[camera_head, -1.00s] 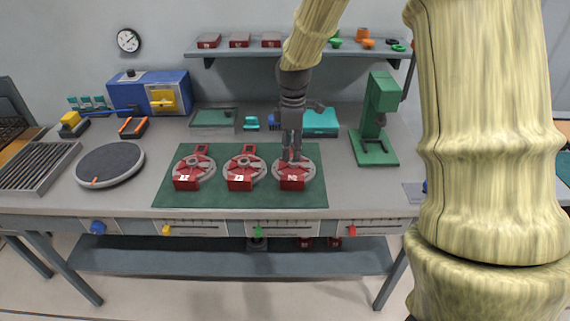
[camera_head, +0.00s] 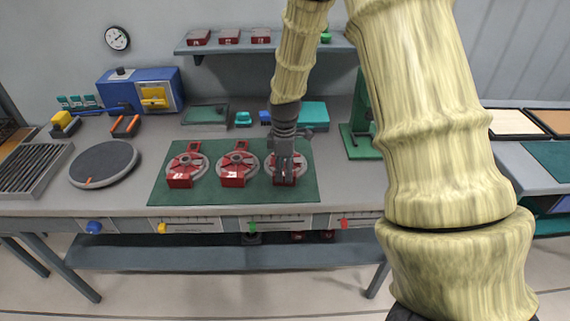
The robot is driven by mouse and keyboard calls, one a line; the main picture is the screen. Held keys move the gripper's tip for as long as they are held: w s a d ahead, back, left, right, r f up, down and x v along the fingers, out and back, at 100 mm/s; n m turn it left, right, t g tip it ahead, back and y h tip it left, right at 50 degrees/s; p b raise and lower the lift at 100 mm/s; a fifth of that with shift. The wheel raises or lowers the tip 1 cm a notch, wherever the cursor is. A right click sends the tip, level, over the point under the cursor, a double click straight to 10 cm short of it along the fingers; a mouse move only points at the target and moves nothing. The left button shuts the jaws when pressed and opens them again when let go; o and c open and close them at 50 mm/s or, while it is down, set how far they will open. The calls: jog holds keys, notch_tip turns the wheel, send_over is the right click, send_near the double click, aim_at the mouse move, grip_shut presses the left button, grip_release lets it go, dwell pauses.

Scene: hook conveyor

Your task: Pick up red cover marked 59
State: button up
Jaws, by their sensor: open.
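Three red covers sit in a row on grey round bases on a green mat (camera_head: 230,198). They are the left cover (camera_head: 181,180), the middle cover (camera_head: 233,177) and the right cover (camera_head: 276,178). Each has a white marking on its front face, too small to read, so I cannot tell which is 59. My gripper (camera_head: 287,181) is open and points down at the right cover, its fingers overlapping it in the picture. I cannot tell whether they touch it. The gripper hides part of that cover and its base.
A shelf (camera_head: 240,48) behind holds several red blocks. A green press (camera_head: 360,140) stands right of the mat, partly behind my arm. A round grey turntable (camera_head: 103,163) and a blue box (camera_head: 130,92) are at the left. The bench front has several coloured knobs.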

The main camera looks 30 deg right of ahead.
jog(key=shift+f, duration=0.7)
jog(key=shift+c, duration=0.4)
grip_shut()
